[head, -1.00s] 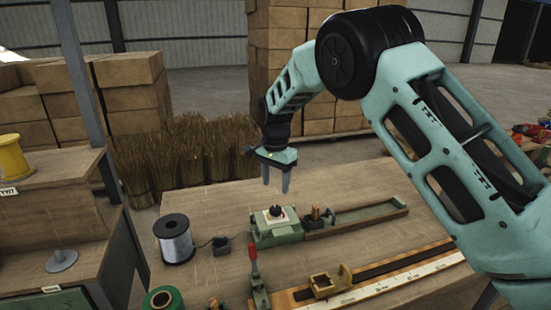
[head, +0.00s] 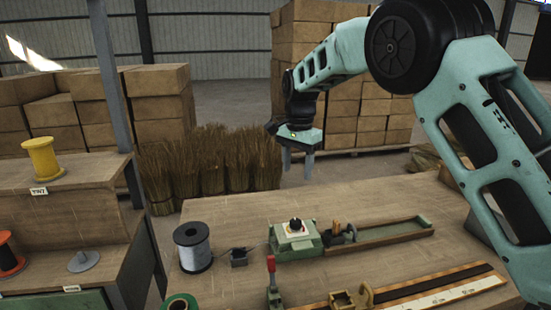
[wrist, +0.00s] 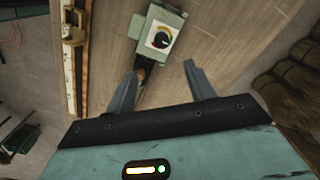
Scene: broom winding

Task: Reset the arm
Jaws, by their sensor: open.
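My gripper (head: 297,165) is open and empty, pointing down above the far side of the wooden workbench (head: 240,210). In the wrist view its two fingers (wrist: 158,92) stand apart with nothing held between them. Below, the green winding machine (head: 296,238) with its black knob sits on the bench, and its dial plate also shows in the wrist view (wrist: 158,38). My gripper is clear of the machine and touches nothing.
A wire spool (head: 193,248) and a small black box (head: 238,257) stand left of the machine. A green tray (head: 395,233), a red-handled clamp (head: 271,275) and a ruler board (head: 440,290) are on the bench. Broom bundles (head: 210,165) and cartons (head: 160,100) stand behind.

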